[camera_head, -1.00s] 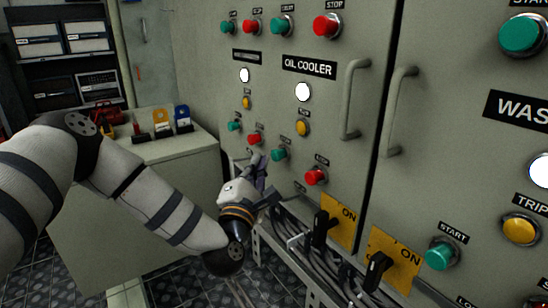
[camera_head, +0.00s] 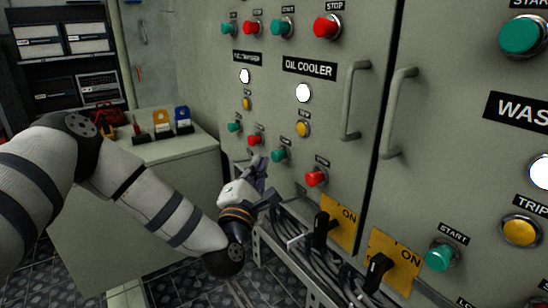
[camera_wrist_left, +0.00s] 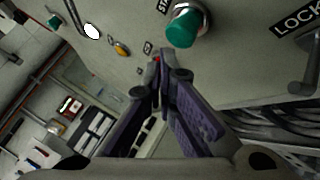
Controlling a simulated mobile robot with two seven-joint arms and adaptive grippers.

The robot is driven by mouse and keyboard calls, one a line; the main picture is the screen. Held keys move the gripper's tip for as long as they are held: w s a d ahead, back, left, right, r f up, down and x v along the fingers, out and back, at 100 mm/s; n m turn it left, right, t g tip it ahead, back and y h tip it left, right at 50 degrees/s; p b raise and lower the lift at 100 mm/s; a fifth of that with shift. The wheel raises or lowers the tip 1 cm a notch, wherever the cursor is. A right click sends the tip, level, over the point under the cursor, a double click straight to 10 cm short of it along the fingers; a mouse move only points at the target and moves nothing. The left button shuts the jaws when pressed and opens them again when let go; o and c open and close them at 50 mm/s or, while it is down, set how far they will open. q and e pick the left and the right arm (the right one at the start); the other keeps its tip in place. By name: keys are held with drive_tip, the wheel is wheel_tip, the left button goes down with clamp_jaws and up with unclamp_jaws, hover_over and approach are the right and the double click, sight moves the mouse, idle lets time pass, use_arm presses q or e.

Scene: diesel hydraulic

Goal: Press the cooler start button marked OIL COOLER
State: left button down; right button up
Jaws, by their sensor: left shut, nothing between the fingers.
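The OIL COOLER label (camera_head: 310,67) is on the grey cabinet, above a white lamp and a yellow button. Below them is the green OIL COOLER start button (camera_head: 280,155), with a red button (camera_head: 316,177) to its lower right. My left gripper (camera_head: 262,170) is shut and empty, just left of and below the green button. In the left wrist view the green button (camera_wrist_left: 184,29) stands out beyond and slightly right of the shut fingertips (camera_wrist_left: 160,62), with no contact visible. My right gripper is not in view.
A neighbouring column with a green button (camera_head: 235,127) and a red button (camera_head: 254,140) lies to the left. Vertical handles (camera_head: 355,100) stand out at the right. Black switches on yellow ON plates (camera_head: 341,220) and cables are below.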

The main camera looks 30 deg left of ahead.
use_arm(q)
drive_tip(key=shift+w+d, duration=0.15)
drive_tip(key=shift+w, duration=0.25)
drive_tip(key=shift+w+d, duration=0.2)
drive_tip(key=shift+w, duration=0.25)
idle(0.7)
idle(0.4)
drive_tip(key=shift+s+a+p, duration=0.3)
drive_tip(key=shift+s+a, duration=0.05)
drive_tip(key=shift+s, duration=0.5)
drive_tip(key=s, duration=0.1)
drive_tip(key=s+a+p, duration=0.1)
drive_tip(key=s, duration=0.1)
drive_tip(key=s+a+p, duration=0.1)
drive_tip(key=shift+s, duration=0.35)
